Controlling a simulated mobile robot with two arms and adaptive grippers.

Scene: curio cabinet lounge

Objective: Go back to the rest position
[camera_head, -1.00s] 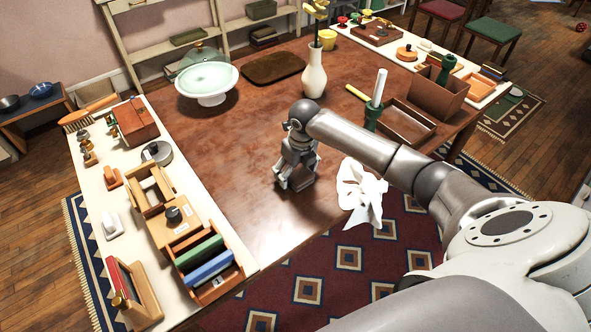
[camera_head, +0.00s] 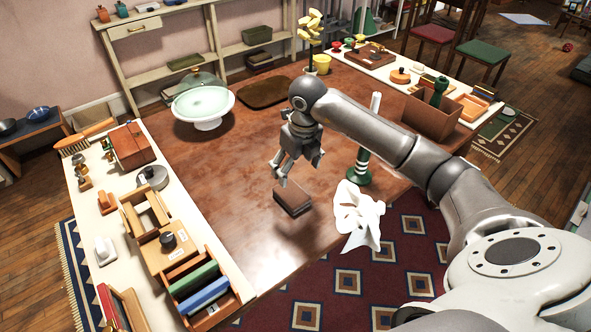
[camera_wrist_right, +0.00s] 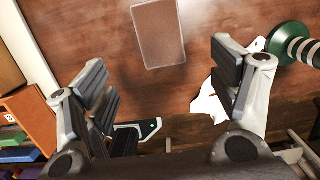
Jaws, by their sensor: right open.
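My right gripper (camera_head: 298,160) is open and empty, raised above the wooden table (camera_head: 235,180) with its fingers pointing down. A small brown box-like block (camera_head: 293,197) lies on the table just below the fingers, apart from them. In the right wrist view the open fingers (camera_wrist_right: 165,95) stand wide apart, and the block (camera_wrist_right: 158,35) shows beyond them as a flat rectangle.
A crumpled white cloth (camera_head: 357,217) hangs at the table's front edge. A green candlestick (camera_head: 359,170) stands beside my arm. A glass-domed cake stand (camera_head: 203,105) stands at the back left. A cream side bench (camera_head: 108,222) holds several items. The table's left middle is clear.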

